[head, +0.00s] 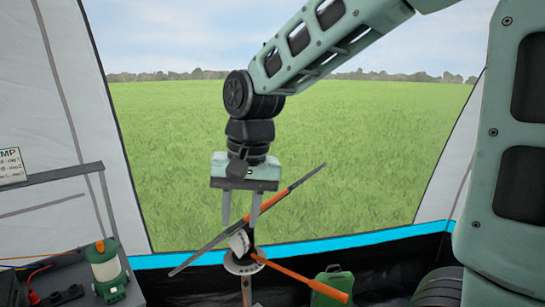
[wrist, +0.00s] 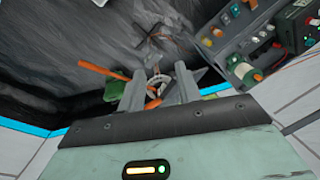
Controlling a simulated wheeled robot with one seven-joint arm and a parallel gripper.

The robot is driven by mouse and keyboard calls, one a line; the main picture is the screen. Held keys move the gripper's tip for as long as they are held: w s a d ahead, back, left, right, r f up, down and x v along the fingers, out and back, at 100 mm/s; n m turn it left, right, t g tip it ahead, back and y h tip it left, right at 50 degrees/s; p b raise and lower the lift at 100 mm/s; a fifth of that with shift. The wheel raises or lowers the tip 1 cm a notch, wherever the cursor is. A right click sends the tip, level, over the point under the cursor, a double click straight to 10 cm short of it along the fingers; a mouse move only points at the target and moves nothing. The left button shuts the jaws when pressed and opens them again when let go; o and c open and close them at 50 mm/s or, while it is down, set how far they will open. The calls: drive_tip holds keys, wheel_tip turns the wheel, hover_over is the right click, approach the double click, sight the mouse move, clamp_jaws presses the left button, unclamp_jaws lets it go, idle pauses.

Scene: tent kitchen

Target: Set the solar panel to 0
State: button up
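The solar panel (head: 200,257) shows nearly edge-on in the head view as a thin grey slab with an orange part, sloping from lower left to upper right. Below it are a round marked dial (head: 242,264), an orange handle (head: 310,280) pointing lower right, and a thin stand. The dial's reading is too small to tell. My gripper (head: 240,222) points down at the panel's middle, its two fingers apart. In the wrist view, the dial (wrist: 157,86) shows between the fingers (wrist: 157,80), and the orange handle (wrist: 100,72) lies left. Whether the fingers touch the panel is unclear.
A grey bench at left holds a green-and-white lantern (head: 106,269) and cables. A sign (head: 11,166) stands on a rail above it. A green container (head: 332,288) is on the dark floor right of the stand. Tent walls flank the open grass view.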

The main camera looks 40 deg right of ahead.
drive_tip(key=w+d+r+m+t+p, duration=0.1)
drive_tip(key=w+d+r+m+p, duration=0.2)
drive_tip(key=d+r, duration=0.4)
drive_tip(key=w+d+r+m+p, duration=0.1)
drive_tip(key=d+r+m+p, duration=0.2)
drive_tip(key=d+r+m, duration=0.35)
drive_tip(key=p, duration=0.3)
approach(274, 197)
drive_tip(key=shift+n+h, duration=0.3)
drive_tip(key=shift+n, duration=0.15)
drive_tip(key=f, duration=0.2)
drive_tip(key=w+f, duration=0.1)
drive_tip(key=f, duration=0.2)
drive_tip(key=a+f, duration=0.1)
drive_tip(key=f, duration=0.2)
drive_tip(key=shift+w, duration=0.25)
clamp_jaws()
